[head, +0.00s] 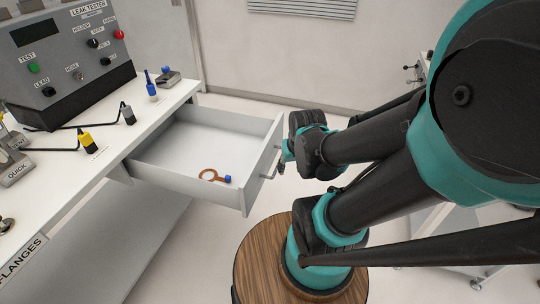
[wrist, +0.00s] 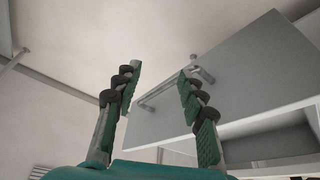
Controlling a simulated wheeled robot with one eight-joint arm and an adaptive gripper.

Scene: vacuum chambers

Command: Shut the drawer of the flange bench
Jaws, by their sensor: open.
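The white drawer (head: 188,150) of the flange bench (head: 85,165) stands pulled out toward the right in the head view. Its grey front (head: 264,165) carries a bar handle (head: 271,166). A brown ring clamp (head: 209,175) with a blue knob lies inside the drawer. My gripper (head: 284,155) is at the outer side of the drawer front, close to the handle. In the wrist view my gripper (wrist: 160,78) has its two fingers apart, and the handle (wrist: 163,92) shows between them on the drawer front (wrist: 240,78). I cannot tell whether a finger touches the handle.
A leak tester (head: 70,60) stands on the bench top with small cabled connectors (head: 86,140) in front. A round wooden-topped stool or table (head: 262,250) is below my arm. Open floor (head: 235,115) lies behind the drawer, and another bench (head: 440,225) is at the right.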

